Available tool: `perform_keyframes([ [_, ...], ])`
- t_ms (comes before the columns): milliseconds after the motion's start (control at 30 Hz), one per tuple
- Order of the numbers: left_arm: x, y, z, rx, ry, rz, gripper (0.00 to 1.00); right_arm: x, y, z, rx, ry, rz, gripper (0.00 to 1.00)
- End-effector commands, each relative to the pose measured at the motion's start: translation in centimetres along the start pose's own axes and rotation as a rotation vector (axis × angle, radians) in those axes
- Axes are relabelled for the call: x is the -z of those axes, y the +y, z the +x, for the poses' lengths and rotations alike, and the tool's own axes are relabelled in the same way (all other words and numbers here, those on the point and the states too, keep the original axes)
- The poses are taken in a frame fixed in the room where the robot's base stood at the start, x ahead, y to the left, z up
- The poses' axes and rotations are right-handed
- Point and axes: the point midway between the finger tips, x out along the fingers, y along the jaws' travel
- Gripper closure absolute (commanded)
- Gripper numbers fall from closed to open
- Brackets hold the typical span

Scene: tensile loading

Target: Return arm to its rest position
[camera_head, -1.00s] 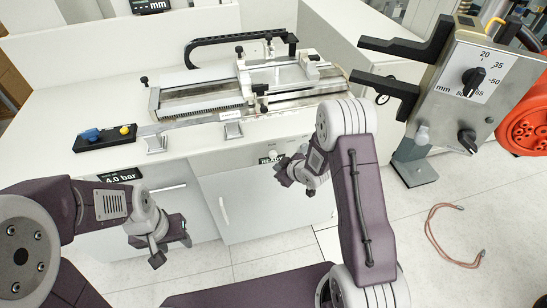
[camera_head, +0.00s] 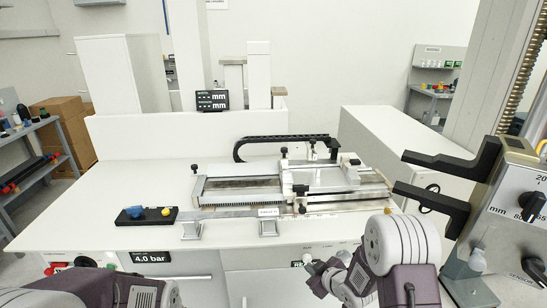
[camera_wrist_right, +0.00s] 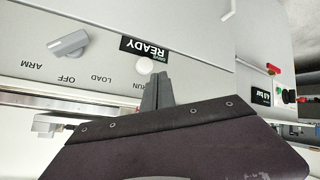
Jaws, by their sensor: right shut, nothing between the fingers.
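My right arm (camera_head: 405,250) comes up from the bottom right in the head view. My right gripper (camera_head: 325,278) is at the front face of the white bench (camera_head: 75,225), low in the picture. In the right wrist view the two dark fingers (camera_wrist_right: 155,92) are together with nothing between them. They point at the bench's front panel beside a READY label (camera_wrist_right: 146,51) and a round white button (camera_wrist_right: 144,65); I cannot tell whether they touch it. Part of my left arm (camera_head: 145,292) shows at the bottom left. Its gripper is out of view.
A test machine (camera_head: 290,185) stands on the bench, with a small black block (camera_head: 146,216) bearing blue and yellow knobs. A grey fixture (camera_head: 510,215) with black prongs stands close to my right arm. A grey knob (camera_wrist_right: 68,45) is on the front panel.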

Motion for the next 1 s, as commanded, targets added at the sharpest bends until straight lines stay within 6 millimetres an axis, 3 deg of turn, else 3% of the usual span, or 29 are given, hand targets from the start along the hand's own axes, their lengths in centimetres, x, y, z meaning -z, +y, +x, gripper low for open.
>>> perform_keyframes([
  [33, 0.0, 0.0, 0.0, 0.000, 0.000, 0.000, 0.53, 3.2, 1.2, -1.4, -0.036, 0.053, -0.022, 1.00],
  [67, 0.0, 0.0, 0.0, 0.000, 0.000, 0.000, 0.53, 4.8, 1.8, -2.6, -0.059, 0.065, -0.027, 1.00],
  [100, 0.0, 0.0, 0.0, 0.000, 0.000, 0.000, 0.53, 6.0, 2.4, -4.2, -0.086, 0.055, -0.015, 1.00],
  [167, 0.0, 0.0, 0.0, 0.000, 0.000, 0.000, 0.53, 6.2, 2.7, -6.8, -0.113, -0.008, 0.038, 1.00],
  [267, 0.0, 0.0, 0.0, 0.000, 0.000, 0.000, 0.53, 3.6, 1.6, -11.5, -0.129, -0.186, 0.208, 1.00],
  [400, 0.0, 0.0, 0.0, 0.000, 0.000, 0.000, 0.53, -2.7, -3.0, -16.8, -0.082, -0.484, 0.474, 1.00],
  [500, 0.0, 0.0, 0.0, 0.000, 0.000, 0.000, 0.53, -6.1, -6.2, -19.1, -0.040, -0.658, 0.599, 1.00],
  [667, 0.0, 0.0, 0.0, 0.000, 0.000, 0.000, 0.53, -8.2, -8.8, -21.5, -0.004, -0.814, 0.698, 1.00],
  [1000, 0.0, 0.0, 0.0, 0.000, 0.000, 0.000, 0.53, -8.4, -8.9, -21.7, -0.006, -0.826, 0.708, 1.00],
])
